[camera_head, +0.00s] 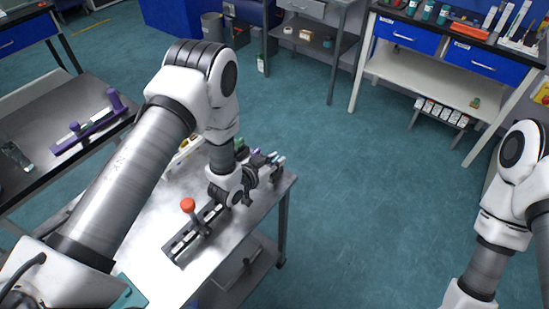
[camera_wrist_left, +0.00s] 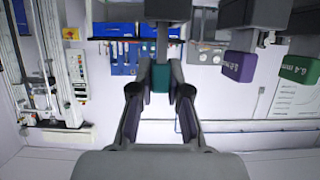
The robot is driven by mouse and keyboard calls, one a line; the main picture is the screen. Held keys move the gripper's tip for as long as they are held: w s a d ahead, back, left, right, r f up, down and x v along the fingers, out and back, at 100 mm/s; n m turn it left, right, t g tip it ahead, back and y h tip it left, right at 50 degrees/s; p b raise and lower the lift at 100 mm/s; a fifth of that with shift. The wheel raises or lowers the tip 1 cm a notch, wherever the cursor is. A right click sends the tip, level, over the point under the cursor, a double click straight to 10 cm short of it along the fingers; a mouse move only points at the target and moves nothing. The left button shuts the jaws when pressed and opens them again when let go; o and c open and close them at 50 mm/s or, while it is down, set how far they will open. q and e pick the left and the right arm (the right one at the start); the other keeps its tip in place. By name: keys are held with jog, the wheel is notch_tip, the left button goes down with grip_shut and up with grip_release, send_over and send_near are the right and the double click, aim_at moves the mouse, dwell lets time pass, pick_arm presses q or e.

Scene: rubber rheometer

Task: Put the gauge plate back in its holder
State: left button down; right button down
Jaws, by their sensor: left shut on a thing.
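My left gripper (camera_head: 262,170) is low over the far right corner of the metal table. In the left wrist view it also shows (camera_wrist_left: 160,88), with both fingers closed on a teal block (camera_wrist_left: 160,78), which looks like the gauge plate's handle. The plate itself is not clear. In the wrist view, a purple block marked 6.2 mm (camera_wrist_left: 238,66) and a green block marked 6.4 mm (camera_wrist_left: 300,70) are to the right of the fingers. In the head view, small coloured handles show around the gripper, but my arm hides much of the holder. My right gripper is out of view.
A purple-ended tool (camera_head: 90,128) lies on the left bench. The floor (camera_head: 350,200) right of the table is clear.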

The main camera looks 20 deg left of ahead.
aim_at(274, 159)
pick_arm(q)
jog(key=shift+a, duration=0.2)
jog(key=shift+d+f, duration=0.1)
jog(key=shift+f, duration=0.1)
jog(key=shift+f+b, duration=0.4)
jog(key=shift+b, duration=0.05)
jog(key=c, duration=1.1)
grip_release()
jog(key=shift+o, duration=0.2)
notch_tip(274, 159, up, 10)
jog(key=shift+s+r, duration=0.1)
